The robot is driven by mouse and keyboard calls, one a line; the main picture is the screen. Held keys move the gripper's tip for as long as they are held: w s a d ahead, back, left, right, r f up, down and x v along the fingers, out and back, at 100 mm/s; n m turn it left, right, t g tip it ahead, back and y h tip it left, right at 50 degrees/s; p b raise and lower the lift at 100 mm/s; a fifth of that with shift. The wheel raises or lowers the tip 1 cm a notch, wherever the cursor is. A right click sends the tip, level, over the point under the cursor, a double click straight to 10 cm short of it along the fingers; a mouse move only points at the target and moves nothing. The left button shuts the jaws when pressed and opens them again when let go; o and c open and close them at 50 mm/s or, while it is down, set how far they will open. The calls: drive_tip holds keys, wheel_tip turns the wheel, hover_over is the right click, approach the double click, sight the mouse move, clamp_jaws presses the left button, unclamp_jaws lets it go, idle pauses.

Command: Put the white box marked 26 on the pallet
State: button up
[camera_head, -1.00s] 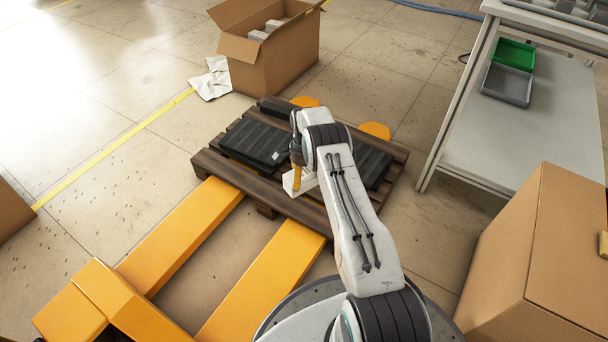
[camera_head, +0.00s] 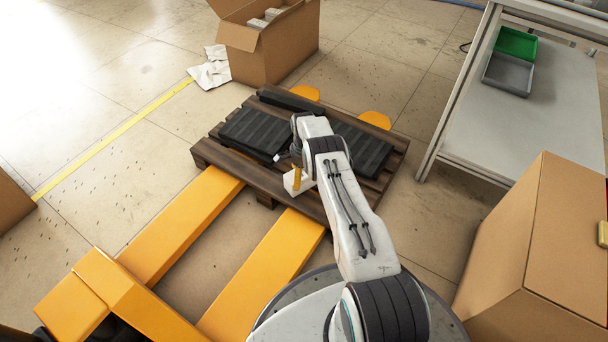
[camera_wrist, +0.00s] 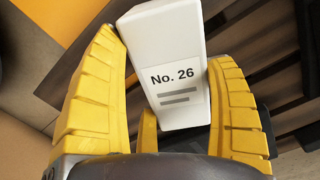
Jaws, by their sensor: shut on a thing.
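The white box (camera_wrist: 165,30) carries the label "No. 26" in the wrist view. My gripper (camera_wrist: 168,95) has its yellow fingers shut on the box's sides. In the head view the box (camera_head: 291,187) shows small below my gripper (camera_head: 296,176), over the near edge of the dark wooden pallet (camera_head: 238,172). I cannot tell whether the box touches the pallet boards. Black cases lie on the pallet: one at the left (camera_head: 255,133), one to the right (camera_head: 364,148) partly behind my arm, and one at the back (camera_head: 287,99).
Yellow pallet-jack forks (camera_head: 262,270) run under the pallet's near side. An open cardboard box (camera_head: 270,55) stands behind it.

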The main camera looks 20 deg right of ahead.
drive_tip(key=shift+w+f, duration=0.1)
drive_tip(key=shift+f, duration=0.4)
idle(0.4)
drive_tip(key=o, duration=1.2)
drive_tip(key=shift+c, duration=0.2)
